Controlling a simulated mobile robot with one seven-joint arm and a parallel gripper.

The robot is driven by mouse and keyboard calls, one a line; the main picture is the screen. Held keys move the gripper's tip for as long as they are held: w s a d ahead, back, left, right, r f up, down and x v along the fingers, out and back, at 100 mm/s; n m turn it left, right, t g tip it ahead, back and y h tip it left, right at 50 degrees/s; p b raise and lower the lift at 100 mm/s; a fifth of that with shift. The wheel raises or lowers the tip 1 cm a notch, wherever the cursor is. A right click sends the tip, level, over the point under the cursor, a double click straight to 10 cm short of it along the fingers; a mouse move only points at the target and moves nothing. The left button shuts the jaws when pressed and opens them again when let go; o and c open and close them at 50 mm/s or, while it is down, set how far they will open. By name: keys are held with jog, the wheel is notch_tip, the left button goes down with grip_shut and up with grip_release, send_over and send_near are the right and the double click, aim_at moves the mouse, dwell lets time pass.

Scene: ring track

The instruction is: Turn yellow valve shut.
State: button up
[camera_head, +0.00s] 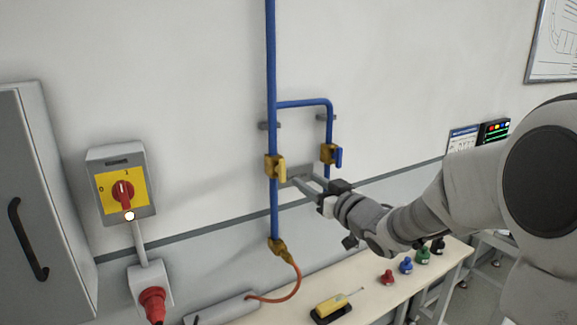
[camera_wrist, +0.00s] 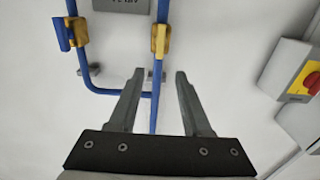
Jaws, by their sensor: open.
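The yellow valve (camera_head: 275,167) is a brass body with a yellow handle on the main blue pipe. Its handle lies along the pipe, upright. It also shows in the wrist view (camera_wrist: 160,40), above the gap between my fingertips. My gripper (camera_head: 303,178) is open and empty, just right of the yellow valve in the head view. In the wrist view my fingers (camera_wrist: 160,73) stand either side of the blue pipe's line, apart from the handle.
A second valve with a blue handle (camera_head: 332,154) sits on the side branch, close to my gripper. A rotary switch box (camera_head: 123,190) and a grey cabinet (camera_head: 40,200) are at left.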

aim_at(284, 165)
jog(key=p+x, duration=0.1)
jog(key=x, duration=0.9)
jog(key=shift+w+a+p, duration=0.1)
jog(key=shift+p, duration=0.25)
jog(key=shift+c, duration=0.3)
grip_shut()
